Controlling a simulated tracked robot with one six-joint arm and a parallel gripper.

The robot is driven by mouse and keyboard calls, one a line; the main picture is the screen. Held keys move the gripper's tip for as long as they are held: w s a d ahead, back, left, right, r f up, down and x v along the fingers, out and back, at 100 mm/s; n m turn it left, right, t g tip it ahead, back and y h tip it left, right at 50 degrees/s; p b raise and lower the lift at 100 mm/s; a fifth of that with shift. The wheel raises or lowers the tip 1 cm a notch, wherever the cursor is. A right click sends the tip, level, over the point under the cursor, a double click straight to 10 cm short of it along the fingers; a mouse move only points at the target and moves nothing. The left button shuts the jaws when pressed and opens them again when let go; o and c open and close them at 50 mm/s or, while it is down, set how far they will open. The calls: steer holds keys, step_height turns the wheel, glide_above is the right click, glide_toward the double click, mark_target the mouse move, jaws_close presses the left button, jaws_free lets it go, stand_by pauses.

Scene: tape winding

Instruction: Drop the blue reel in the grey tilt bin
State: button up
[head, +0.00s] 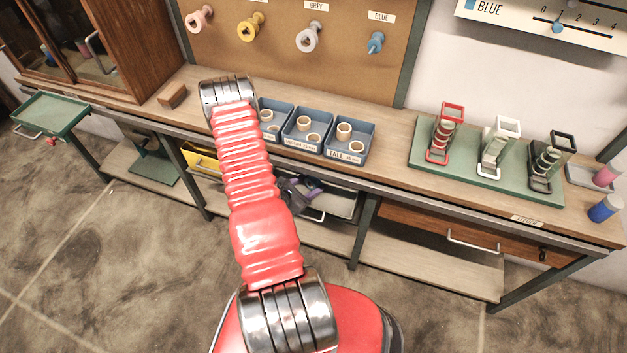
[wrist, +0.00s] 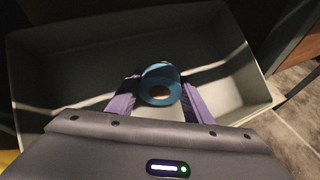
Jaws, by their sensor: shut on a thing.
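The blue reel (wrist: 160,84) is held between the purple fingers of my gripper (wrist: 162,88) in the wrist view. Its open end and hole face the camera. The grey tilt bin (wrist: 238,72) lies around and beneath it in the wrist view, open and with no other thing seen in it. The reel is over the inside of the bin; how high above the floor of the bin I cannot tell. In the head view my gripper (head: 300,192) is below the bench edge at the grey bin (head: 346,205), partly behind my red arm. The reel is hidden there.
Blue trays (head: 308,145) with pale rings stand on the bench above the bin. A yellow bin (head: 200,160) is left of my arm. A bench leg (head: 364,230) and a wooden drawer (head: 425,230) are to the right. The floor in front is clear.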

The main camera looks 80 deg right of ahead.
steer(key=o, duration=1.1)
steer(key=shift+r, duration=0.1)
steer(key=shift+r, duration=0.5)
steer(key=v, duration=1.2)
